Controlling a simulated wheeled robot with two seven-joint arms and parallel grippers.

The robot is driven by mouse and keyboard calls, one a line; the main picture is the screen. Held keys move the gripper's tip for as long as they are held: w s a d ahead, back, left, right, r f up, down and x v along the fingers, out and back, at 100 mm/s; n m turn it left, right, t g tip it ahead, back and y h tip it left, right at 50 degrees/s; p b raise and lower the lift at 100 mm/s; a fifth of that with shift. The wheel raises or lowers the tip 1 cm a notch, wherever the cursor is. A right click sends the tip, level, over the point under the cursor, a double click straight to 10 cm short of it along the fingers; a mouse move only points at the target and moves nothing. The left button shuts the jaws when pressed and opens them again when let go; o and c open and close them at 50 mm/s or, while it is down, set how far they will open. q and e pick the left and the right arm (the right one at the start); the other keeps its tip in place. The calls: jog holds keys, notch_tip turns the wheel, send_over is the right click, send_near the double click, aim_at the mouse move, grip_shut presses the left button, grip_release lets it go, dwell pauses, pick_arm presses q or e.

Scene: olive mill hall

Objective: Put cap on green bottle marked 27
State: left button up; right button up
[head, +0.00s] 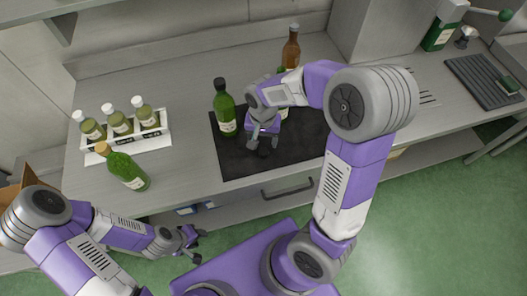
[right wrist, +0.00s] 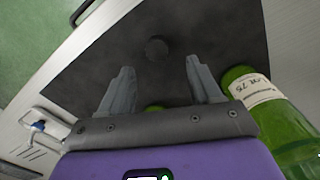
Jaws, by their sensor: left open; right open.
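A green bottle with a dark top (head: 226,118) stands on the dark mat (head: 235,163); in the right wrist view this bottle (right wrist: 290,135) has a label that seems to read 75. Another green bottle (head: 283,105) is mostly hidden behind my right arm; its label cannot be read. A small dark round cap (right wrist: 157,49) lies on the mat, beyond and between the fingertips in the right wrist view. My right gripper (head: 263,147) is open and empty, low over the mat. My left gripper (head: 193,243) is open and empty in front of the counter.
A green bottle with a tan top (head: 128,172) stands at the left. A white rack (head: 150,142) holds three small bottles. A brown bottle (head: 291,50) stands at the back. A dark ribbed tray (head: 480,80) lies at the right. The counter's back left is clear.

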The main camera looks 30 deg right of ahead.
aim_at(264, 151)
jog(key=shift+f, duration=0.35)
notch_tip(264, 151, down, 5)
jog(key=shift+s+b, duration=0.15)
jog(key=shift+b, duration=0.5)
jog(key=c, duration=1.1)
